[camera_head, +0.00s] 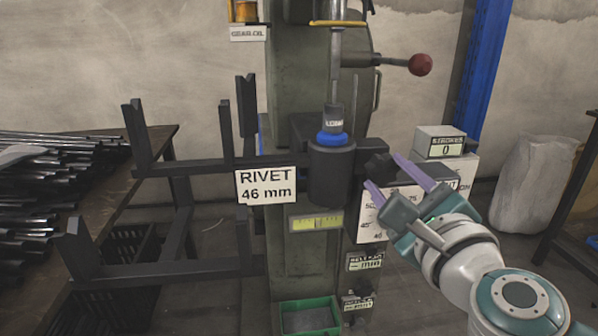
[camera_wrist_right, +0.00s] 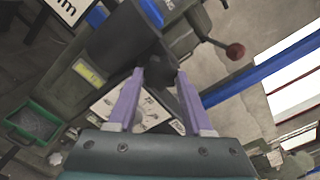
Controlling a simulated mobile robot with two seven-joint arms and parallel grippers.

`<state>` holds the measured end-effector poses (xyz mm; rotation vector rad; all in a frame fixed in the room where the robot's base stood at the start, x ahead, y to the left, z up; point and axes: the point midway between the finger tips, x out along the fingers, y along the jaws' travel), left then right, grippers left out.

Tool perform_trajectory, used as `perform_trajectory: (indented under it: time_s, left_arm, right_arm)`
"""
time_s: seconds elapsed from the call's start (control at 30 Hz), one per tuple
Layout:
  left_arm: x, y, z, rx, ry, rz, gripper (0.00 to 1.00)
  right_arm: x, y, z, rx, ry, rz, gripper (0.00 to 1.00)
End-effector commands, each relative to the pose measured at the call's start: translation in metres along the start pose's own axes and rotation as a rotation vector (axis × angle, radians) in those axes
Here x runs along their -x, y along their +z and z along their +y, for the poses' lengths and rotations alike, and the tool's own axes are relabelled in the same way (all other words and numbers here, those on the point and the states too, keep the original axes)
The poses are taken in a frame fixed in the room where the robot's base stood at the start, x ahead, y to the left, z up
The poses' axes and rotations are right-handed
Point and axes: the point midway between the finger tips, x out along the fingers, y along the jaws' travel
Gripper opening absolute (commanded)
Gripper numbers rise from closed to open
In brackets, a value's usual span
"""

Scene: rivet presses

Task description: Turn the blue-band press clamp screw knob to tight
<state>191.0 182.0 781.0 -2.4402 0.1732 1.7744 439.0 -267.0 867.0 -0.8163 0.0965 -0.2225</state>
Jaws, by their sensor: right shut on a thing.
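The press (camera_head: 331,175) carries a blue band (camera_head: 332,139) around its dark cylinder, above a "RIVET 46 mm" sign (camera_head: 265,186). The dark clamp screw knob (camera_head: 379,166) sticks out to the right of the cylinder. My right gripper (camera_head: 384,171) reaches in from the lower right, its two purple fingers on either side of the knob. In the right wrist view the fingertips are shut on the dark knob (camera_wrist_right: 159,73). The fingers cover part of the knob, and I cannot read its turn position. My left gripper is not in view.
A dial plate (camera_head: 372,222) sits just below the knob. A red-ball lever (camera_head: 420,65) juts out above right. A strokes counter box (camera_head: 440,142) stands behind the gripper. Dark rack arms (camera_head: 205,168) extend left. A green tray (camera_head: 308,316) is at the press foot.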

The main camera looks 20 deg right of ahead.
Motion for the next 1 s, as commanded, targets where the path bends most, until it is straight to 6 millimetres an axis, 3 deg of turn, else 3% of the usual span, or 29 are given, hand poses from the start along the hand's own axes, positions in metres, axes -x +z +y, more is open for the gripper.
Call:
perform_trajectory:
  time_s: [0.63, 0.67, 0.9, 1.0]
  left_arm:
    - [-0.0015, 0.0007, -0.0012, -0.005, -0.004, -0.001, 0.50]
    - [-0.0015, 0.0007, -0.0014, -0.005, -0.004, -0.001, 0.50]
    - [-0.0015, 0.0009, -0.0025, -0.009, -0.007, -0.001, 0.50]
    - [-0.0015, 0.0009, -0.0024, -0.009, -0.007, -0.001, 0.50]
  right_arm:
    - [0.0001, -0.0001, 0.0002, -0.054, 0.001, 0.001, 0.00]
    - [0.0001, -0.0001, 0.0002, -0.054, 0.000, 0.001, 0.53]
    - [0.0000, 0.0000, 0.0001, -0.052, 0.000, 0.000, 0.80]
    - [0.0000, 0.0000, 0.0001, -0.051, 0.000, 0.000, 0.81]
